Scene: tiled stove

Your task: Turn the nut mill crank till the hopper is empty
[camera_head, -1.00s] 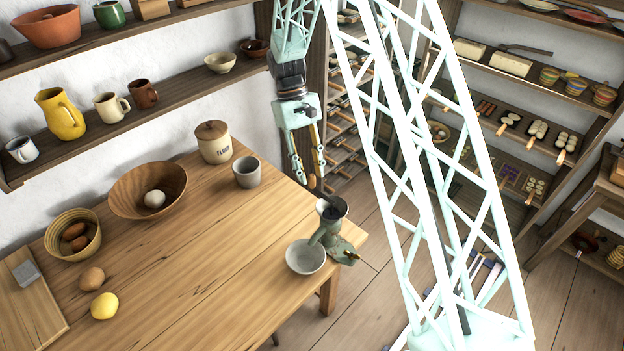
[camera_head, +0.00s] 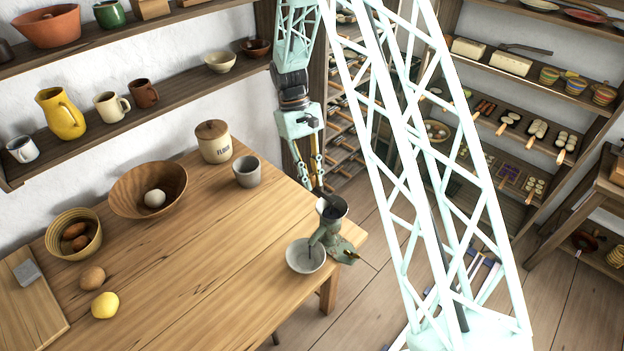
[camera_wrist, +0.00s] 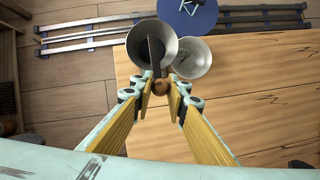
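The nut mill (camera_head: 334,240) stands at the right corner of the table, with its hopper (camera_head: 332,209) facing up. In the wrist view the hopper (camera_wrist: 140,36) shows a grey inner wall, and the dark crank arm (camera_wrist: 155,52) crosses over it. I cannot make out nuts inside. The crank's brown knob (camera_wrist: 161,87) lies between my fingertips, close to both. My gripper (camera_head: 314,188) points down beside the hopper, on the knob's side, and it also shows in the wrist view (camera_wrist: 160,92). Whether the fingers press on the knob is not clear.
A pale bowl (camera_head: 305,256) sits at the mill's front left. A grey cup (camera_head: 247,171), a flour jar (camera_head: 213,142) and a wooden bowl (camera_head: 149,187) stand farther left. The table's front middle is clear. Shelves line the wall on the left and back right.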

